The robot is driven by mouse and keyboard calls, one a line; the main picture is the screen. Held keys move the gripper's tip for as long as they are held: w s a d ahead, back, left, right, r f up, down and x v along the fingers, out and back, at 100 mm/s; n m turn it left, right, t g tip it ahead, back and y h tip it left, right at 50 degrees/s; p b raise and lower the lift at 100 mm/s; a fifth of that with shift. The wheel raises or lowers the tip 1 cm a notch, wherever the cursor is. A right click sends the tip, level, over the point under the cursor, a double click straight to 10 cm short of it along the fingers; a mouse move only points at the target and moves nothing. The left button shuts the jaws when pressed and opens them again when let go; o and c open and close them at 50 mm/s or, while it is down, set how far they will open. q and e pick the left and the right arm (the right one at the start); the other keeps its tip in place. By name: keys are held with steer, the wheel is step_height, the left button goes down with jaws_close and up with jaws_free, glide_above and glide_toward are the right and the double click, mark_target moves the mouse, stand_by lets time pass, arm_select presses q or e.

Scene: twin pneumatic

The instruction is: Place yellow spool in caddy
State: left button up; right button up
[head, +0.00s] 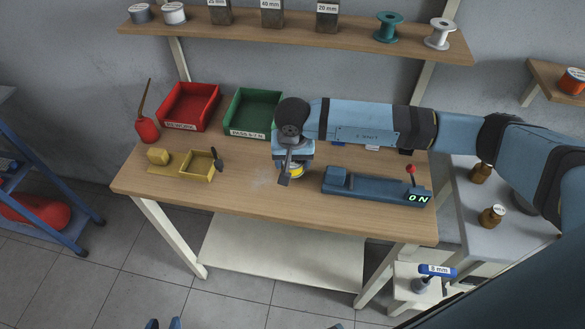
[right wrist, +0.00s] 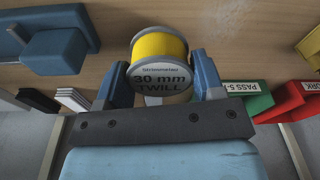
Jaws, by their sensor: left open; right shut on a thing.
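The yellow spool (right wrist: 158,48) has a grey end face marked "30 mm TWILL". My right gripper (right wrist: 160,72) is shut on it, with one finger on each side. In the head view my right gripper (head: 291,172) is over the middle of the workbench, and only a bit of the yellow spool (head: 296,171) shows under it. A small yellow open-topped box (head: 183,177), perhaps the caddy, is on the bench's left part, well left of the spool. My left gripper (head: 163,324) is open at the bottom edge; only its tips show.
A yellow block (head: 158,156) and a dark-handled tool (head: 217,160) flank the yellow box. A red bin (head: 189,105), a green bin (head: 250,112) and a red oil can (head: 147,129) stand behind. A blue device (head: 375,188) reading "ON" lies right. Bare wood (head: 245,180) lies between.

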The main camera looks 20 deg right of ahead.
mark_target(292, 180)
steer(key=shift+f, duration=2.25)
steer(key=shift+f, duration=0.2)
steer(key=o, duration=1)
steer(key=shift+r, duration=0.1)
